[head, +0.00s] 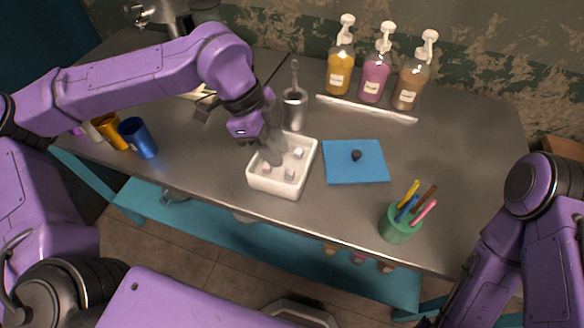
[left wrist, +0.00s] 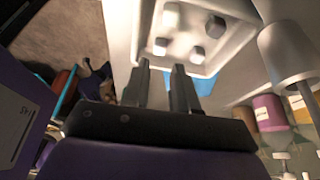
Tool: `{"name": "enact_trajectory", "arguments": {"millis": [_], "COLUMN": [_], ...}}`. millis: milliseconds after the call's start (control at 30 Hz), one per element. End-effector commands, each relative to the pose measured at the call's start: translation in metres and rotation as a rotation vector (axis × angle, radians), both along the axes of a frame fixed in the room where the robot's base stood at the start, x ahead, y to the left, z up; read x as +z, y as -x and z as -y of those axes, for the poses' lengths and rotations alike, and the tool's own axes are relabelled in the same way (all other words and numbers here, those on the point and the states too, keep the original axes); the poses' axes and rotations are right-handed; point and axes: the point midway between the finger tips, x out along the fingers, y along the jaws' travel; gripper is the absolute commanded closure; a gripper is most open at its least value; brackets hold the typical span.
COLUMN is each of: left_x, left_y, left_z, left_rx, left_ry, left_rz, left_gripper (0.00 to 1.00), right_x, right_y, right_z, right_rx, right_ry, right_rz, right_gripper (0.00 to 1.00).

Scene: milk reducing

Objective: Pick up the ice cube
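The white square container (head: 254,180) stands near the front edge of the metal table, with several small whitish ice cubes (head: 298,153) apart from each other on its floor. My left gripper (head: 274,158) points down over the container and covers part of its inside. In the left wrist view, the two fingers of my left gripper (left wrist: 162,72) are apart with nothing held between them. The container (left wrist: 235,42) and its ice cubes (left wrist: 197,54) lie beyond the fingertips there. My right gripper is out of view; only my right arm shows.
A metal shaker (head: 295,110) with a tool in it stands just behind the container. A blue mat (head: 355,172) with a small dark object is to its right. Pump bottles (head: 340,72) stand at the back, a green pen cup (head: 396,226) at front right, coloured cups (head: 138,138) at left.

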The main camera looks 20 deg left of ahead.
Motion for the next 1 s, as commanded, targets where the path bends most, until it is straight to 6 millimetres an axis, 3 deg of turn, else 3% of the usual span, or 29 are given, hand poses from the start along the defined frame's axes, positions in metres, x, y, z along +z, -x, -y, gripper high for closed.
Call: {"name": "enact_trajectory", "arguments": {"millis": [333,600,633,700,1000], "left_x": [-0.048,-0.056,-0.056,-0.056,-0.055], "left_y": [0.002,0.001,0.001,0.001,0.001], "left_z": [0.023,0.026,0.026,0.026,0.026], "left_rx": [-0.004,-0.004,-0.004,-0.004,-0.005], "left_ry": [-0.001,0.000,0.000,0.000,0.000], "left_rz": [-0.003,0.002,0.002,0.002,0.002], "left_gripper": [0.72,0.72,0.76,0.98,1.00], "right_x": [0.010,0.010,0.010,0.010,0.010], "right_y": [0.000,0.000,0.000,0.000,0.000], "right_z": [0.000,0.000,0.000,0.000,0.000], "right_rx": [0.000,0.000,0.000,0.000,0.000], "right_ry": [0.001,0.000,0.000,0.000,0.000], "right_rz": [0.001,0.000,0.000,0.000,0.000], "right_gripper": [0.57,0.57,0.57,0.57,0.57]}}
